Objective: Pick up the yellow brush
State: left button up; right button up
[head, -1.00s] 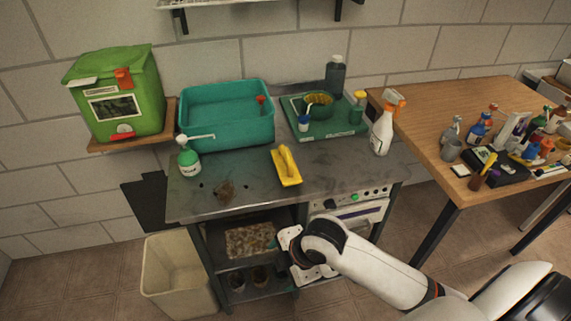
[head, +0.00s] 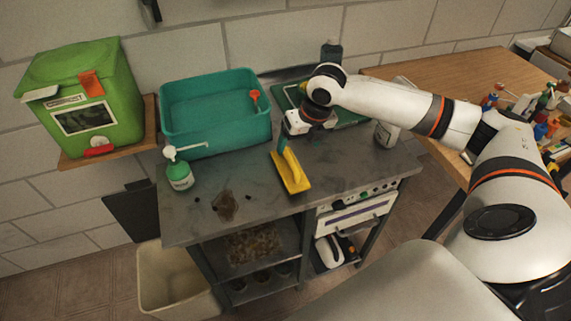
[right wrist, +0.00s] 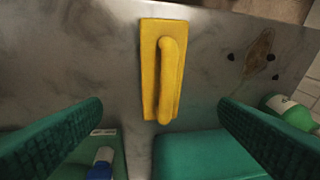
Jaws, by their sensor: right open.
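The yellow brush (head: 294,176), a flat block with a raised long handle, lies on the grey metal worktop (head: 345,165) near its front edge. It shows whole in the right wrist view (right wrist: 150,65), lengthwise between the directions of my two fingers. My right gripper (head: 283,147) is just behind and above the brush in the head view. Its two green fingers stand wide apart in the right wrist view (right wrist: 160,108), with nothing held between them. I cannot tell the exact height of the fingertips over the brush. My left gripper is not in view.
A teal basin (head: 215,135) stands behind left, with a green-and-white pump bottle (head: 180,175) before it. Brown soil (head: 224,206) lies left of the brush.

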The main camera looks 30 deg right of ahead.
aim_at(290, 163)
jog(key=x, duration=0.4)
jog(key=shift+s+a, duration=0.1)
jog(key=shift+f+p, duration=0.3)
jog(key=shift+p+x, duration=0.4)
jog(key=shift+x, duration=0.5)
jog(key=x, duration=0.3)
jog(key=shift+a+p, duration=0.1)
jog(key=shift+p, duration=0.2)
jog(key=shift+w+f, duration=0.15)
jog(key=shift+w, duration=0.05)
jog(key=c, duration=1.1)
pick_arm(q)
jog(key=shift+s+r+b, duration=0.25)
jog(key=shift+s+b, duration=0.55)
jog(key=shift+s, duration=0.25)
pick_arm(e)
jog(key=shift+r, duration=5.1)
